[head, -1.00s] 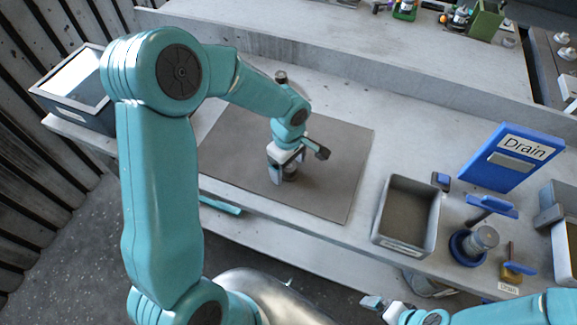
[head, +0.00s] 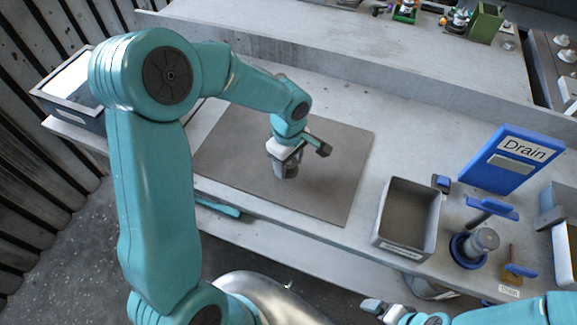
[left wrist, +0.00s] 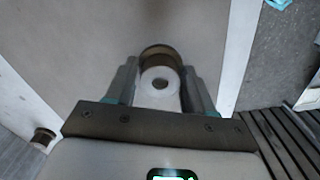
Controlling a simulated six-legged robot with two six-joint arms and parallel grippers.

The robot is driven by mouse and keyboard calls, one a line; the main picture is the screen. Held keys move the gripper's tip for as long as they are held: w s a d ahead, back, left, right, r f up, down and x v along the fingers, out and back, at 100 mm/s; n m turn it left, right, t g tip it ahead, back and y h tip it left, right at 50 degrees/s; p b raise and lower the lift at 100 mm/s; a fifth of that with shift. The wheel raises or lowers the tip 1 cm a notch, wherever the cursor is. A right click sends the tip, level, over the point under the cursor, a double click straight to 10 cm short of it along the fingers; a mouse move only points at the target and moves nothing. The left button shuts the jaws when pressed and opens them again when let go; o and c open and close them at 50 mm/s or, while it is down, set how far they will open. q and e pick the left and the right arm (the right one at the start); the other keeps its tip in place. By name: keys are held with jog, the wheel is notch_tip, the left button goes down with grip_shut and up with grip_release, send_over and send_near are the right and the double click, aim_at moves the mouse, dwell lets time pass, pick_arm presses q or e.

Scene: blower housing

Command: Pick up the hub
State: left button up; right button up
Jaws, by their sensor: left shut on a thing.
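The hub (left wrist: 160,88) looks like a short, pale grey cylinder with a round hole in its top, with a brownish ring at its far side. It sits between the two fingers of my left gripper (left wrist: 161,96) in the left wrist view. In the head view, my left gripper (head: 286,166) points down over the grey-brown mat and is shut on the hub, whose grey side (head: 288,171) shows below the jaws. I cannot tell whether the hub touches the mat. My right gripper (head: 374,306) is at the bottom edge; its jaw opening is unclear.
The mat (head: 335,185) is otherwise largely bare. A grey bin (head: 407,219), a blue "Drain" sign (head: 512,157) and blue-handled tools stand to its right. A dark-rimmed tray (head: 75,85) is at left. A small brown-topped cylinder (left wrist: 44,137) shows in the left wrist view.

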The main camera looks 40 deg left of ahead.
pick_arm(q)
notch_tip(320, 180, up, 18)
jog(key=shift+d+f+b, duration=0.15)
jog(key=shift+f+b, duration=0.1)
jog(key=shift+b, duration=0.05)
